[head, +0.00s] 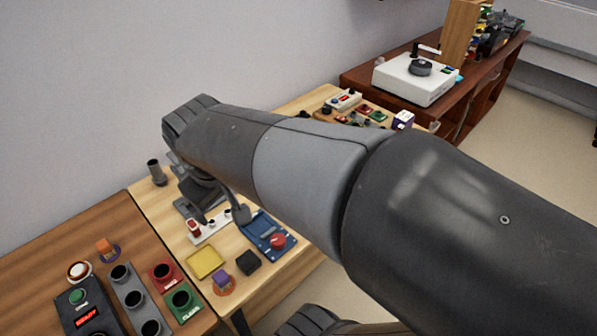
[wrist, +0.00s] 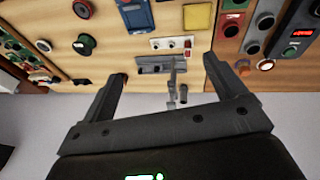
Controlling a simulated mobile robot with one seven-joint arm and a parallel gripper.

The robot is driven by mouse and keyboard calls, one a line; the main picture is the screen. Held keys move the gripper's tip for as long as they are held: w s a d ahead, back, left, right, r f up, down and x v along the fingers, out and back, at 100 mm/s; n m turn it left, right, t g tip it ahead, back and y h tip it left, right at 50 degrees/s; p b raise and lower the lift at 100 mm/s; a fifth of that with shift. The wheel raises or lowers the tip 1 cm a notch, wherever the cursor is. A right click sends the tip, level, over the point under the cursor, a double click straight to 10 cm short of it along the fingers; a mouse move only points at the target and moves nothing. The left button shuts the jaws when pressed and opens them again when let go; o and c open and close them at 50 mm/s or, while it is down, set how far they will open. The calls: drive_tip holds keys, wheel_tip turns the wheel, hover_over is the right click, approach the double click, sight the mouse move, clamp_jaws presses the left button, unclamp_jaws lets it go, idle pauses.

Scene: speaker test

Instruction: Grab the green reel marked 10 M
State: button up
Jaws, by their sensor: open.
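My gripper (wrist: 165,67) is open in the wrist view, with nothing held between its fingers. Beyond the fingers lie a grey block and a white strip with sockets. A dark green round thing (wrist: 84,44) lies on the wooden table to the left of the fingers, apart from them. It could be the green reel, but no 10 M marking can be read. In the head view my arm crosses the middle and hides part of the table, and no reel can be made out there for sure.
A blue tray (head: 257,244) with a red button, a yellow pad (head: 204,262) and a black block (head: 248,262) are on the near table part. A white turntable (head: 400,88) stands on the back table. Red and green socket boxes are at lower left. The floor at right is clear.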

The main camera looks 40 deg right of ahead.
drive_tip(key=w+d+f+n+g+h, duration=0.3)
drive_tip(key=w+d+f+n+h, duration=0.1)
drive_tip(key=d, duration=0.6)
drive_tip(key=w+d+f+n+g+h, duration=0.3)
drive_tip(key=w+d+f+h, duration=0.3)
drive_tip(key=d+f, duration=0.3)
drive_tip(key=w+d+f+n+g+h, duration=0.3)
drive_tip(key=w+d+f+n+h, duration=0.2)
drive_tip(key=d, duration=0.8)
drive_tip(key=shift+w+f+n, duration=0.2)
drive_tip(key=shift+f+n, duration=0.3)
drive_tip(key=shift+f, duration=0.4)
drive_tip(key=shift+w+d+f, duration=0.1)
drive_tip(key=shift+d+f, duration=0.05)
drive_tip(key=shift+f, duration=1.7)
wheel_tip(320, 180, down, 3)
drive_tip(key=shift+r, duration=0.15)
drive_tip(key=shift+s+d+f, duration=0.2)
drive_tip(key=shift+d, duration=0.35)
drive_tip(key=shift+s+d+f, duration=0.15)
drive_tip(key=shift+s+d, duration=0.05)
drive_tip(key=shift+d, duration=0.3)
drive_tip(key=shift+s+d, duration=0.1)
drive_tip(key=shift+d, duration=0.3)
drive_tip(key=shift+c, duration=0.3)
